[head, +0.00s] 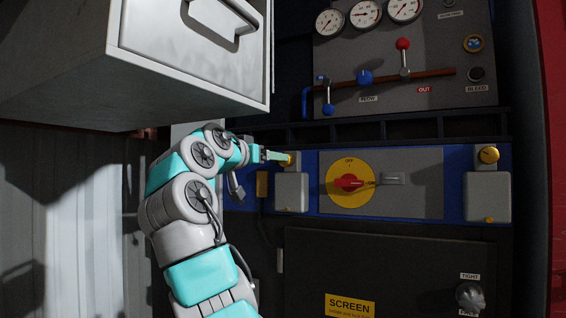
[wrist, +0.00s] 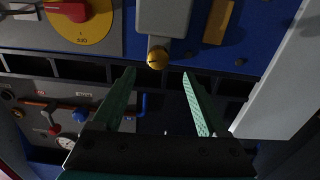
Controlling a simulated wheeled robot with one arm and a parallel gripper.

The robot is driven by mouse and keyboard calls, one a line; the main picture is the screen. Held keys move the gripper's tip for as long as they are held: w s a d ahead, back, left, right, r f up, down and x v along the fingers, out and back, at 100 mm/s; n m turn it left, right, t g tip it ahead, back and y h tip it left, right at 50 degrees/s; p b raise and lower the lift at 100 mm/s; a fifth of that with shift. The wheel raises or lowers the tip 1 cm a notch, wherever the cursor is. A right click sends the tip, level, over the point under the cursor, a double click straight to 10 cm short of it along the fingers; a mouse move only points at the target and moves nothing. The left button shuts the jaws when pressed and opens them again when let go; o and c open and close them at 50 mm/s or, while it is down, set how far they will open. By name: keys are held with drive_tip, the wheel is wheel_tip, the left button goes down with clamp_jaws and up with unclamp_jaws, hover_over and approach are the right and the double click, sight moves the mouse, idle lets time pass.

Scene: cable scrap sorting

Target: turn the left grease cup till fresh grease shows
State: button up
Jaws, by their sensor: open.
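The left grease cup (head: 291,160) is a small yellow knob on top of a pale grey block (head: 291,190) on the blue panel. In the head view my fingers partly cover it. In the wrist view the cup (wrist: 157,59) shows whole, with a dark mark on its face. My gripper (head: 281,157) is at the cup from the left, open. In the wrist view its two green fingers (wrist: 158,77) stand wide apart, one to each side of the cup's line, and nothing is between their tips.
A yellow dial with a red handle (head: 349,183) sits right of the block. A second yellow cup (head: 489,155) is farther right. A grey cabinet (head: 190,60) overhangs my arm at upper left. Gauges (head: 366,14) and levers (head: 403,58) are above, a SCREEN door (head: 390,265) below.

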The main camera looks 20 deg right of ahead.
drive_tip(key=p+x, duration=0.2)
drive_tip(key=x, duration=0.5)
drive_tip(key=shift+d+r, duration=0.15)
drive_tip(key=shift+d, duration=0.2)
drive_tip(key=shift+w, duration=0.1)
clamp_jaws()
idle(0.4)
